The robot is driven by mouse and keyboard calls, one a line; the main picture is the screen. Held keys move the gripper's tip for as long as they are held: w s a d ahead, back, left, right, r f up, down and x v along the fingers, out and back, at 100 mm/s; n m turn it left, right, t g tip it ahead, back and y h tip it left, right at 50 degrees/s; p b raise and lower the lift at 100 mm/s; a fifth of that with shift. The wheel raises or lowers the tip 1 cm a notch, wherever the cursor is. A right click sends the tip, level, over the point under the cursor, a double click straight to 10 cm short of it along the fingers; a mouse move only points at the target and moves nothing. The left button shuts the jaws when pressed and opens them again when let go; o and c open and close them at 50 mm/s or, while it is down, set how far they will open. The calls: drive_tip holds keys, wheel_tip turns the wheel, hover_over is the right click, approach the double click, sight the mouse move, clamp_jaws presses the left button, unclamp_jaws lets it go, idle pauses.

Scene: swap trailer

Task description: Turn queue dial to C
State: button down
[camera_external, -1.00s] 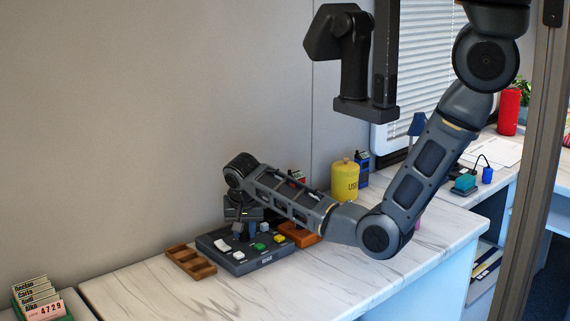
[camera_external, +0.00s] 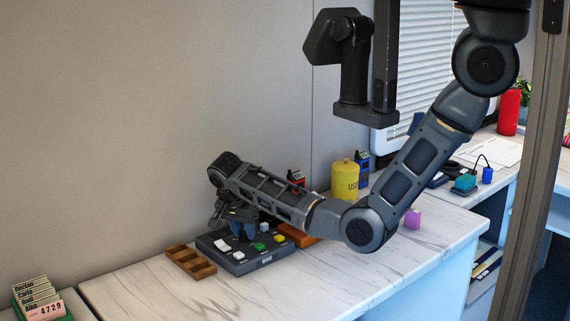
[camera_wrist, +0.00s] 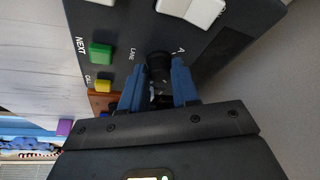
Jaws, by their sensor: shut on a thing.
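The dark control panel (camera_external: 240,266) lies on the marble counter by the wall. The wrist view shows its face (camera_wrist: 125,22) with a green button (camera_wrist: 100,52), a yellow button (camera_wrist: 103,85), white switches (camera_wrist: 190,8) and the letters LANE and A. A black round dial (camera_wrist: 159,66) stands on the panel between my blue fingertips. My gripper (camera_wrist: 158,88) is shut on this dial; it also shows in the external view (camera_external: 243,230) over the back of the panel. The dial's pointer and the C mark are hidden.
A brown wooden tray (camera_external: 190,262) lies left of the panel. A brown wooden block (camera_external: 297,236) is at its right. A yellow canister (camera_external: 345,179) and a purple block (camera_external: 412,218) stand farther right. The front of the counter (camera_external: 235,297) is clear.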

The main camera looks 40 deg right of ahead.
drive_tip(key=c, duration=0.9)
unclamp_jaws()
drive_tip(key=shift+b+v, duration=0.4)
drive_tip(key=shift+v, duration=3.45)
drive_tip(key=shift+o, duration=0.3)
